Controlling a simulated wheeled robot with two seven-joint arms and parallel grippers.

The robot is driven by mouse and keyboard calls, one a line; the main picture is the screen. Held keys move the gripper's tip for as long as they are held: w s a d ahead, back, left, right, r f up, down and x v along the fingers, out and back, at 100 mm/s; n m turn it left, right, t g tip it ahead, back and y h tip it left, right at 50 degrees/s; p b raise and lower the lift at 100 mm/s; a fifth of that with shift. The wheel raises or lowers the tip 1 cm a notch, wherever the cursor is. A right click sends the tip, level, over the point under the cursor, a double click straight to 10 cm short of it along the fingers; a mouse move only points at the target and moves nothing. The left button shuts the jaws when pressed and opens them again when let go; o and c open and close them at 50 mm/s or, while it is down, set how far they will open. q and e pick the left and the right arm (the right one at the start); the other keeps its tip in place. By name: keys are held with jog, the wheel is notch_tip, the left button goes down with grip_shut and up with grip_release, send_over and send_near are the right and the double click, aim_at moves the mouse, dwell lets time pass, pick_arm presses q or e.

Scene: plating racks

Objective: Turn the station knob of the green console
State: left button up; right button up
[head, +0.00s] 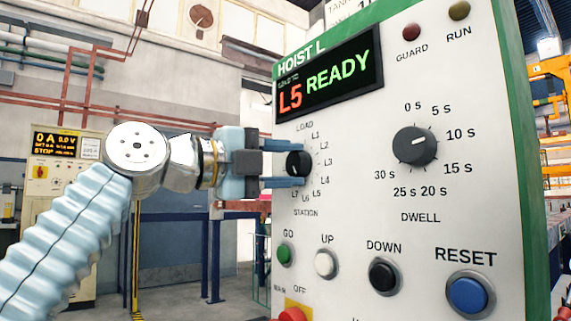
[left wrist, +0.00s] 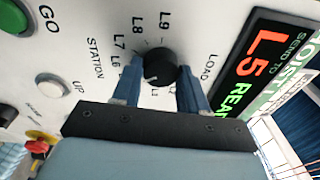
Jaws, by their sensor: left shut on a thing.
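The green console (head: 450,210) has a white front panel with green edges and fills the right of the head view. Its black round station knob (head: 298,163) sits inside a ring of load and station labels. My left gripper (head: 284,164) reaches it from the left, one blue finger above and one below, shut on it. In the left wrist view the station knob (left wrist: 158,67) sits between the fingertips, its small white mark low on its face. The fingers hide some labels. The display (head: 331,85) reads L5 READY. My right gripper is not in view.
The dwell knob (head: 415,147) is right of the station knob. Below are the green GO button (head: 286,254), white UP button (head: 326,264), black DOWN button (head: 383,276) and blue RESET button (head: 468,294). A red switch (head: 293,315) shows at the bottom edge.

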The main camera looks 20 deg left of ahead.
pick_arm(q)
jog(key=shift+f, duration=0.1)
jog(key=o, duration=1.1)
jog(key=shift+c, duration=0.2)
jog(key=b+v, duration=0.3)
jog(key=v, duration=1)
jog(key=shift+s+a, duration=0.25)
jog(key=shift+s, duration=0.1)
